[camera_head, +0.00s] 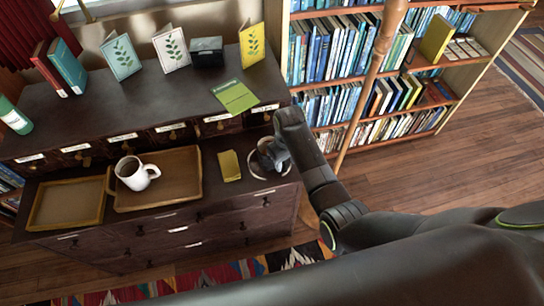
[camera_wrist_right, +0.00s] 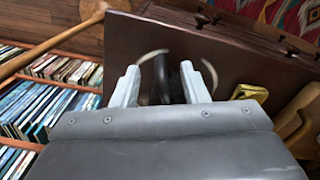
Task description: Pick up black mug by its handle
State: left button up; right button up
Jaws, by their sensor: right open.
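My right gripper (camera_head: 270,155) reaches down over the right end of the dark cabinet top, and its open fingers also show in the right wrist view (camera_wrist_right: 160,74). A dark shape, which looks like the black mug (camera_wrist_right: 172,84), lies between and beyond the fingers. Most of it is hidden by my gripper, and I cannot tell whether the fingers touch it or where its handle is. A pale ring, like a saucer's rim (camera_head: 254,170), curves around the spot. My left gripper does not show.
A white mug (camera_head: 131,174) stands on a brown tray (camera_head: 190,190), with another tray (camera_head: 66,204) to its left. A yellow-green book (camera_head: 230,166) lies between the trays and my gripper. Drawers and a raised shelf stand behind. A wooden pole (camera_head: 370,85) and bookshelves are to the right.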

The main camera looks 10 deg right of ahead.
aim_at(285, 171)
notch_tip(285, 171, down, 5)
jog(key=shift+s+r, duration=0.1)
jog(key=shift+s, duration=0.05)
grip_shut()
dwell(0.4)
